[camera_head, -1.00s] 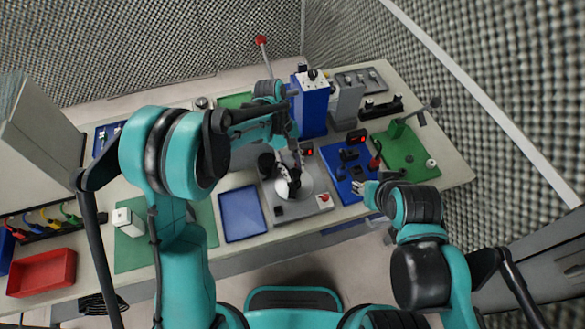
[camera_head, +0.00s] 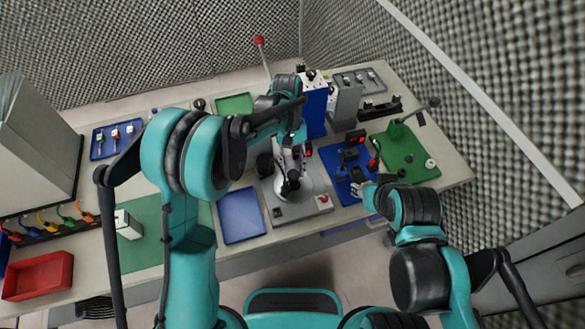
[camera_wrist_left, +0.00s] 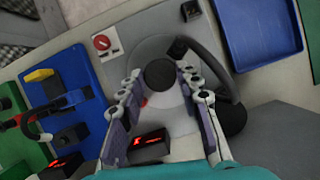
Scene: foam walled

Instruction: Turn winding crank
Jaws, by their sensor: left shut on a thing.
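The winding station is a grey plate (camera_head: 300,212) with a pale round disc, in the middle of the table front. My left gripper (camera_head: 290,180) reaches down over the disc. In the left wrist view its two fingers (camera_wrist_left: 164,90) are closed around a round black knob (camera_wrist_left: 160,73), which I take for the crank handle. A dark curved arm (camera_wrist_left: 212,62) runs beside the knob towards a black cylinder (camera_wrist_left: 232,118). The join between knob and arm is unclear. My right gripper (camera_head: 360,189) hovers near the blue panel's front edge; its fingers are too small to judge.
A red knob (camera_wrist_left: 101,42) sits on the plate's corner. A blue tray (camera_head: 241,216) lies left of the plate; a blue panel (camera_head: 345,172) with black fixtures and a green panel (camera_head: 408,158) lie right. A tall blue block (camera_head: 314,110) stands behind.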

